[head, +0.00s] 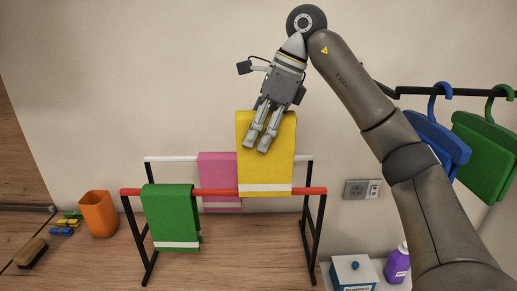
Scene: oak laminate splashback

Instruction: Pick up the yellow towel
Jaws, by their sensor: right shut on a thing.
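The yellow towel (266,174) hangs from my right gripper (259,144), with a white band near its lower edge. My right gripper is shut on the towel's upper part, its fingers pointing down over the front. The towel's lower part overlaps the rack's red front bar (215,191) in the picture and hides a stretch of it. The towel's lower edge shows just below the level of that bar. My left gripper is not in view.
A green towel (168,215) hangs on the red bar. A pink towel (219,175) hangs on the white rear bar. An orange cup (99,214) stands at left near a brush (31,252). A white box (354,275) and purple bottle (397,265) stand at lower right.

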